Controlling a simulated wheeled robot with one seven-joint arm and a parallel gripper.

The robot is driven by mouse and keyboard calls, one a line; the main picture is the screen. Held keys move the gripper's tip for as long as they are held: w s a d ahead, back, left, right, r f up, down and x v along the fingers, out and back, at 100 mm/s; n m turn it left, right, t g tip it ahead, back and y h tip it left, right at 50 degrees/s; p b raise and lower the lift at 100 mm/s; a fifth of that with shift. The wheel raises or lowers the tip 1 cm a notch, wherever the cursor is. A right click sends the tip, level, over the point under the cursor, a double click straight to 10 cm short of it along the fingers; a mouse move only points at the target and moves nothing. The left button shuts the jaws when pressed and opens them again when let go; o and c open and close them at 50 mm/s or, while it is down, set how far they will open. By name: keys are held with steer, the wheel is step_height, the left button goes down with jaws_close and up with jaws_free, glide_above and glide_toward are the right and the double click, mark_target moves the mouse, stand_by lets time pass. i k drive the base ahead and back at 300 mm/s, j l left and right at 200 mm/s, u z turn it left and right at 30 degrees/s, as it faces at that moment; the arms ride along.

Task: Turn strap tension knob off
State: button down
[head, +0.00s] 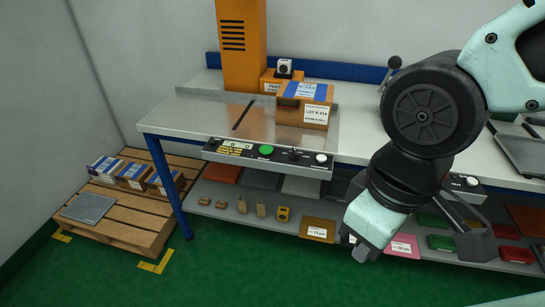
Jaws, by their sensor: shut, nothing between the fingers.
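A control panel (225,150) runs along the front edge of the steel workbench. It carries a small display (237,145), a green button (266,150), a dark knob (293,154) and a white round control (321,158). The lettering is too small to read, so I cannot tell which control is the strap tension knob or how it is set. My gripper (361,255) is shut and empty, pointing down in front of the bench at shelf height. It is right of and below this panel, apart from it. My arm hides part of the bench front.
A taped carton (302,108) stands on the bench beside an orange column (242,45). A second white control (472,181) shows at right, partly behind my arm. The lower shelf (230,213) holds small blocks and coloured trays. A pallet (122,215) stands at left; green floor is clear in front.

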mark_target(294, 156)
steer(key=i+j+z, duration=0.25)
steer(key=i, duration=0.15)
steer(key=i+j+z, duration=0.3)
steer(key=i+j, duration=0.05)
steer(key=i, duration=0.05)
